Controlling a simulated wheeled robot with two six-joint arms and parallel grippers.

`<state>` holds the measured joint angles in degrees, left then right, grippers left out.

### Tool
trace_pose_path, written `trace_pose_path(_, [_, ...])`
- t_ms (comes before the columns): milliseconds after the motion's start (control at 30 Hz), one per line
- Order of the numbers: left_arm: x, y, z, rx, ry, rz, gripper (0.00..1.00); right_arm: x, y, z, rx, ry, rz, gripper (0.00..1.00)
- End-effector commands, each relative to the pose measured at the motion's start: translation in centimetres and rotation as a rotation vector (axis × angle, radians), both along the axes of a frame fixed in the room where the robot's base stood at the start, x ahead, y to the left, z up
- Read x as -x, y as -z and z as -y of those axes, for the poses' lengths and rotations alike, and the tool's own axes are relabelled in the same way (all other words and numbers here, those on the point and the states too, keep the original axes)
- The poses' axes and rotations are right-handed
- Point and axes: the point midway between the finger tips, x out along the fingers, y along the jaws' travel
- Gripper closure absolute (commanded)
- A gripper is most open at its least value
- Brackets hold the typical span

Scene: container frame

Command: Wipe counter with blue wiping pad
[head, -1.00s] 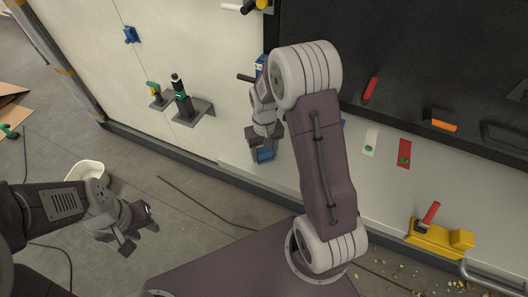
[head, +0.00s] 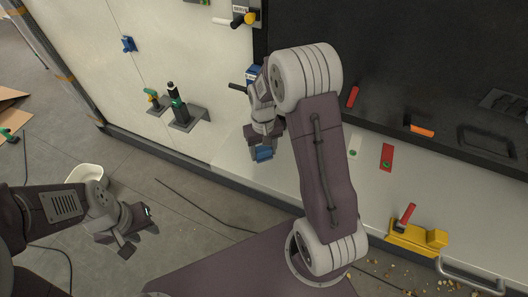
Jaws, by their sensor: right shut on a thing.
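The blue wiping pad (head: 264,154) is held in my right gripper (head: 263,145), whose jaws are shut on it. The pad is over the left end of the light grey counter (head: 232,160), and I cannot tell if it touches the surface. My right arm covers part of the counter behind it. My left gripper (head: 140,229) is open and empty, low at the left over the floor.
A metal bar handle (head: 470,275) is at the lower right. A white bin (head: 84,173) stands on the floor. Brown crumbs (head: 390,270) lie near the lower right.

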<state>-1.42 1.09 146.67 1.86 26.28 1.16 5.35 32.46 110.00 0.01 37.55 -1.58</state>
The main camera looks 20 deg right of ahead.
Motion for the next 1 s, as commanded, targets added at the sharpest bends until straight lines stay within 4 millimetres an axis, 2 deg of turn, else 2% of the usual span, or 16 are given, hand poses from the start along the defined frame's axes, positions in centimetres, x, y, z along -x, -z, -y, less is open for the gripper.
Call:
trace_pose_path(33, [0.0, -0.8, 0.0, 0.0, 0.0, 0.0, 0.64, -0.1, -0.9, 0.0, 0.0, 0.0, 0.0, 0.84])
trace_pose_path(233, [0.0, -2.0, 0.0, 0.0, 0.0, 0.0, 0.64, -0.2, -2.3, -0.1, 0.0, -0.001, -0.001, 0.84])
trace_pose_path(1000, [0.0, -2.0, 0.0, 0.0, 0.0, 0.0, 0.64, -0.2, -2.3, -0.1, 0.0, -0.001, 0.0, 0.84])
